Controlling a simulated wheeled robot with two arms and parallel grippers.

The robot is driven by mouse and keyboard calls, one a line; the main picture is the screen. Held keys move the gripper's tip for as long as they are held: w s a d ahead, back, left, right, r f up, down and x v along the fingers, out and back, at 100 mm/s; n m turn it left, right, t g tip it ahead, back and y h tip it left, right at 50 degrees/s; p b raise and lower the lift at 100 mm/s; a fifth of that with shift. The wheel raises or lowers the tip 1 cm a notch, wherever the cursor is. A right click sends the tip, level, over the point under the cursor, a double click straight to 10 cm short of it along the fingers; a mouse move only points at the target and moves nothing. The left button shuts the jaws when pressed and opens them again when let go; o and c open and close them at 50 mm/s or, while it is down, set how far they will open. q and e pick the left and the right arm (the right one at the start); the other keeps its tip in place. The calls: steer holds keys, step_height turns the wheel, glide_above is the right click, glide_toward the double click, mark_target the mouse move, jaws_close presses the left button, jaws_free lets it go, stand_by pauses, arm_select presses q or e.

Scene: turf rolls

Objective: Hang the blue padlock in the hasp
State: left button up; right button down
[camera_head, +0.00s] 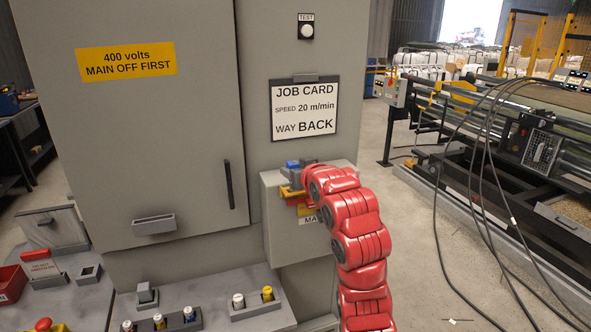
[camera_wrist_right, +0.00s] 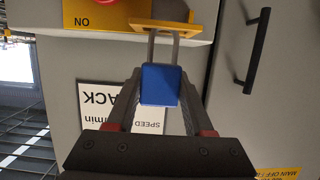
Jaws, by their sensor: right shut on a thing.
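The blue padlock (camera_head: 293,164) is at the front of the grey switch box on the cabinet. My right gripper (camera_head: 296,175) is shut on its body, and my red arm covers part of the box. In the right wrist view the blue body (camera_wrist_right: 160,85) sits between the two dark fingers (camera_wrist_right: 160,95). Its grey shackle (camera_wrist_right: 176,50) points away from the gripper to the yellow hasp (camera_wrist_right: 165,25). The shackle's end meets the hasp's edge in this view; I cannot tell whether it passes through. My left gripper is not in view.
The switch box (camera_head: 280,222) juts from the grey cabinet (camera_head: 150,120), which has a black door handle (camera_head: 229,184). A job card (camera_head: 304,108) hangs above. Cables hang at the right above open floor.

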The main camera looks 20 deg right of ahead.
steer(key=shift+f+b, duration=0.8)
steer(key=shift+f, duration=0.8)
steer(key=shift+c, duration=1)
jaws_free()
steer(key=b+v, duration=0.3)
steer(key=v, duration=1.4)
steer(key=shift+s, duration=0.25)
steer(key=shift+a+r, duration=0.1)
